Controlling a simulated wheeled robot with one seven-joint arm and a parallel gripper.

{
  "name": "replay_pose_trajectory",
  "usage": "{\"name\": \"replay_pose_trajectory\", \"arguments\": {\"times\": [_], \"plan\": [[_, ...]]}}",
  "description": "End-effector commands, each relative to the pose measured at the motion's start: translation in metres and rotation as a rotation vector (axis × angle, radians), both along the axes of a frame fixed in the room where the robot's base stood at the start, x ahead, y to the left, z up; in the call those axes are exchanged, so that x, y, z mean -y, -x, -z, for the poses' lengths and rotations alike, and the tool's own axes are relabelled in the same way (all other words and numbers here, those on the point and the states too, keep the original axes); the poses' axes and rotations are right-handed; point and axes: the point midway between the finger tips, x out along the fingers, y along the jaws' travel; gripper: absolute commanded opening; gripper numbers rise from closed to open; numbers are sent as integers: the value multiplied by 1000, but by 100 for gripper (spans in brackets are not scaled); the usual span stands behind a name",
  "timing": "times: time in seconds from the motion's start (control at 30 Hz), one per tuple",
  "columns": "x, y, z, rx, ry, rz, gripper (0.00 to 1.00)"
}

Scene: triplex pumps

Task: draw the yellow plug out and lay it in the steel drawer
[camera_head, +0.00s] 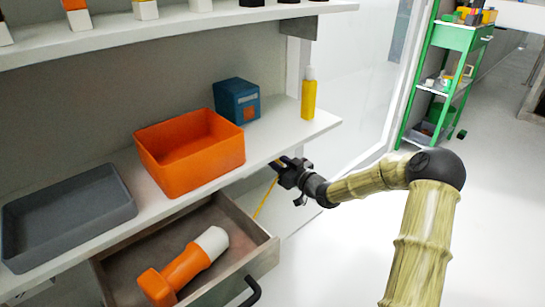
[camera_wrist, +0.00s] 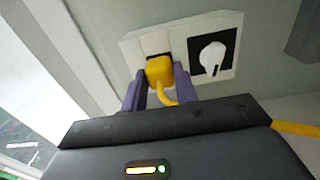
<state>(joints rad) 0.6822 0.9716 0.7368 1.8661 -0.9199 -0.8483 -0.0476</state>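The yellow plug (camera_wrist: 160,71) is at the left socket of a white wall plate (camera_wrist: 133,48) in the wrist view. I cannot tell how deep it sits. My gripper (camera_wrist: 161,78) has one purple finger on each side of the plug, close against it, and looks shut on it. A yellow cord (camera_wrist: 169,96) curves down from the plug. In the head view my gripper (camera_head: 281,165) is beside the shelf edge and hides the plug, while the cord (camera_head: 265,198) hangs below. The steel drawer (camera_head: 250,255) is pulled open under the shelf, to the lower left of my gripper.
An orange-and-white torch-like object (camera_head: 185,264) lies in the drawer, with bare floor around it. A black handle (camera_head: 245,292) sticks out in front. The shelf above holds a grey tray (camera_head: 70,212), an orange bin (camera_head: 190,165), a blue box (camera_head: 237,100) and a yellow bottle (camera_head: 308,98).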

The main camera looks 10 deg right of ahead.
Motion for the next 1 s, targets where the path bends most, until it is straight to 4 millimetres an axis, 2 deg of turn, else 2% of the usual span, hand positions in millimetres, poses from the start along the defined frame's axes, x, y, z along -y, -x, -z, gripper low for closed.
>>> {"name": "replay_pose_trajectory", "arguments": {"times": [1.0], "plan": [[18,23,-1,1,1,3,6]]}}
